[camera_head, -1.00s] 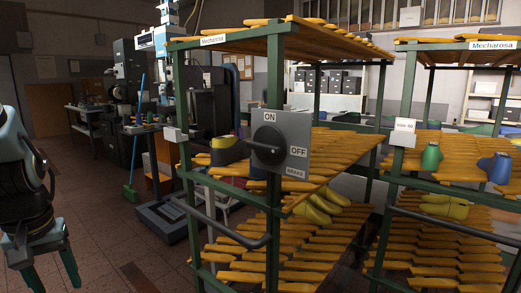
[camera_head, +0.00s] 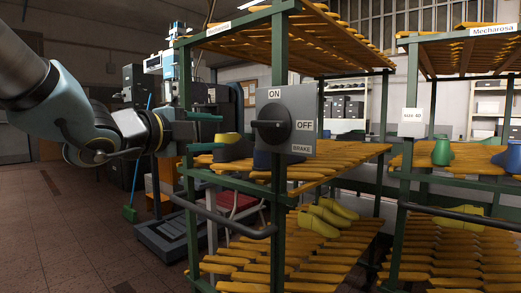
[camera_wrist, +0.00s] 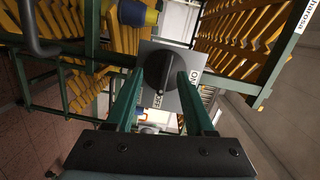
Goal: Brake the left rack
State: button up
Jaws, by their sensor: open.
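The left rack (camera_head: 280,100) is a green-framed shelf unit with slatted yellow shelves. On its front post is a grey switch plate (camera_head: 305,108) marked ON at the top, OFF at the right and BRAKE at the lower right. In the wrist view the knob (camera_wrist: 157,72) shows between the two green fingers.
A grey push bar (camera_head: 225,220) runs across the rack's front below the plate. Yellow and blue shoe lasts (camera_head: 325,217) lie on the shelves. A second rack (camera_head: 405,150) stands at the right. Open tiled floor (camera_head: 70,230) lies at the left.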

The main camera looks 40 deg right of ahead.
aim_at(265, 125)
jog(key=d, duration=0.4)
jog(key=d+m+g, duration=0.1)
jog(key=d, duration=0.3)
jog(key=d+r+m+h, duration=0.1)
jog(key=d, duration=0.2)
jog(key=shift+s+d+r+g+p, duration=0.1)
jog(key=shift+s+d+g+p, duration=0.1)
jog(key=shift+d+g+p, duration=0.15)
grip_shut()
